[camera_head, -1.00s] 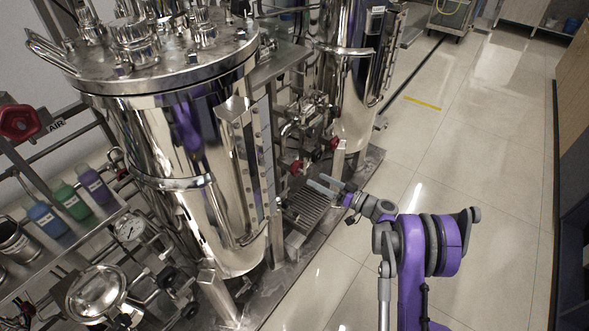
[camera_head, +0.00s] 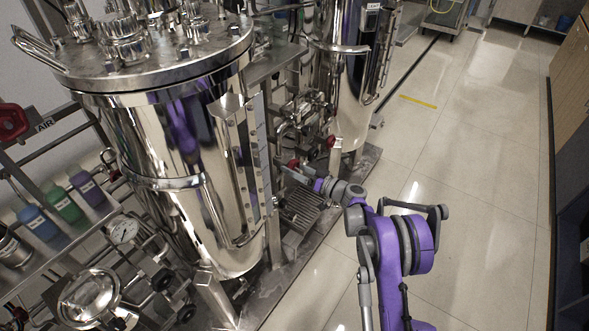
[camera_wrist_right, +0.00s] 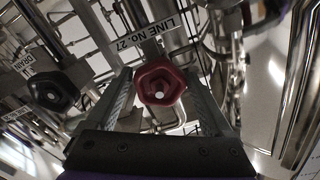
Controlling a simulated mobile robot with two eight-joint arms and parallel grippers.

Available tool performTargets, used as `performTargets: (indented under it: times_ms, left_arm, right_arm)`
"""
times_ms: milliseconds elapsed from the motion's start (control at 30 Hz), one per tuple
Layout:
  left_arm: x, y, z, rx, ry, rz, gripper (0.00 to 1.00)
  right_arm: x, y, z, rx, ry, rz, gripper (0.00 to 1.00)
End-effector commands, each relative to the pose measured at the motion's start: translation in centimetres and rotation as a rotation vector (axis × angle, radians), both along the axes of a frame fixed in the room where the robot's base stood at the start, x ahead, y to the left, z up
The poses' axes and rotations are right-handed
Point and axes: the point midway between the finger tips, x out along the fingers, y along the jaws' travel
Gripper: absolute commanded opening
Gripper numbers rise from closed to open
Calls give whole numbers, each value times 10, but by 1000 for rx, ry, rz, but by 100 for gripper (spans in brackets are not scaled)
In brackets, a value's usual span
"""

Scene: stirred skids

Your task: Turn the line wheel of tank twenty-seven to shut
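A red line wheel (camera_wrist_right: 160,85) faces the right wrist camera. It sits between the two fingers of my right gripper (camera_wrist_right: 161,80), with a gap on each side. A label plate (camera_wrist_right: 150,40) above it reads "LINE No. 2" and a further digit that I cannot read surely. In the head view, the red wheel (camera_head: 293,164) shows at the fingertips of my right gripper (camera_head: 290,172), low between the two steel tanks. The gripper is open; I cannot tell how deep the wheel sits between the fingers. My left gripper is not in view.
A black wheel (camera_wrist_right: 52,90) with a "DRAIN" label is left of the red one. A second red wheel (camera_head: 332,141) sits farther back. The large tank (camera_head: 165,140) stands left of my arm. Pipes crowd behind the wheel. The tiled floor (camera_head: 470,130) at right is clear.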

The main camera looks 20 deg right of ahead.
Motion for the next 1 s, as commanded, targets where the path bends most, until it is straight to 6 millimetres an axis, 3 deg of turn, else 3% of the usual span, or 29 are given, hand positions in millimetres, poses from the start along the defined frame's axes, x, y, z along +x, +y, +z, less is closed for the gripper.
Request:
performTargets:
  times_ms: [33,300,367,667,1000]
  left_arm:
    - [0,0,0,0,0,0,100]
    - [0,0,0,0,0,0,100]
    - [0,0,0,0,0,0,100]
    - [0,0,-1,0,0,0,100]
    - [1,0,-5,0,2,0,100]
  right_arm:
    - [0,0,0,0,0,0,75]
    - [0,0,0,0,0,0,26]
    - [0,0,0,0,0,0,18]
    - [0,0,0,33,26,0,18]
    - [-1,0,0,212,167,0,18]
